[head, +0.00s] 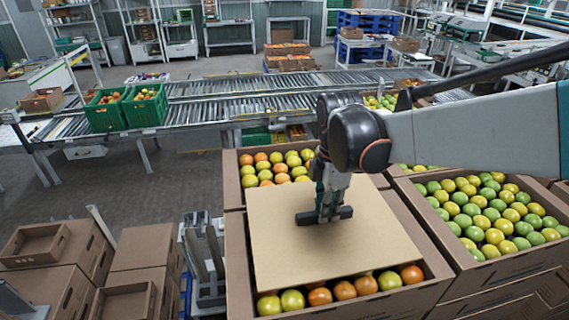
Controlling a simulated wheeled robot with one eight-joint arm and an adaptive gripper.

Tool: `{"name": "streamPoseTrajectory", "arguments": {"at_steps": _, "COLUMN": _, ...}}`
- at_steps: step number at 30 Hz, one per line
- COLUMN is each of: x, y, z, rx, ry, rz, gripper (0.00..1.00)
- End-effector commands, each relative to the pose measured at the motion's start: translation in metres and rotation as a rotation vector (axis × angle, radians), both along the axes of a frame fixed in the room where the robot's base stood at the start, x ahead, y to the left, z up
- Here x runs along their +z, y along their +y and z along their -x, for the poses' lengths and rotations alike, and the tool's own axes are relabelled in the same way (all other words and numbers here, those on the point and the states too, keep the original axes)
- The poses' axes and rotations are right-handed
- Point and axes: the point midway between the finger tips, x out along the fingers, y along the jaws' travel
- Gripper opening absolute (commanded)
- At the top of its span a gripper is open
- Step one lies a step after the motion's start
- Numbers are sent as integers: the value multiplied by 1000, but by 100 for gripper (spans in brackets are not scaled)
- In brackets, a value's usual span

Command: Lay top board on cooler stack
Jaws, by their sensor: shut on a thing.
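The top board (285,240) is a flat tan square sheet in the middle of the head view. My gripper (324,215) is over the board's middle and shut on its dark bar-shaped handle. The board is over the front crate (236,262) of the cooler stack, a brown carton box full of red, orange and yellow-green tomatoes. A row of tomatoes shows at the crate's near edge, and the board covers the rest. I cannot tell whether the board touches the crate rim or hangs just above it.
An open crate of tomatoes (232,190) stands behind, and a crate of green tomatoes (400,187) is at the right. Empty brown cartons (75,250) are stacked at the left. A roller conveyor (200,100) with green crates (145,112) runs across the back. Grey floor is free at left.

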Motion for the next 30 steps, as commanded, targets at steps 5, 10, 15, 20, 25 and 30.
{"name": "streamPoseTrajectory", "arguments": {"at_steps": 5, "x": -13, "y": 0, "z": -1, "rx": 0, "ry": 0, "rz": 0, "gripper": 0}}
{"name": "streamPoseTrajectory", "arguments": {"at_steps": 10, "x": -13, "y": 0, "z": -1, "rx": 0, "ry": 0, "rz": 0, "gripper": 0}}
{"name": "streamPoseTrajectory", "arguments": {"at_steps": 15, "x": -17, "y": 0, "z": -1, "rx": 1, "ry": 0, "rz": 0, "gripper": 0}}
{"name": "streamPoseTrajectory", "arguments": {"at_steps": 20, "x": -16, "y": 0, "z": -1, "rx": 1, "ry": 0, "rz": 0, "gripper": 38}}
{"name": "streamPoseTrajectory", "arguments": {"at_steps": 25, "x": -16, "y": 0, "z": -1, "rx": 1, "ry": 0, "rz": 0, "gripper": 38}}
{"name": "streamPoseTrajectory", "arguments": {"at_steps": 30, "x": -13, "y": 1, "z": -1, "rx": 1, "ry": 0, "rz": 0, "gripper": 38}}
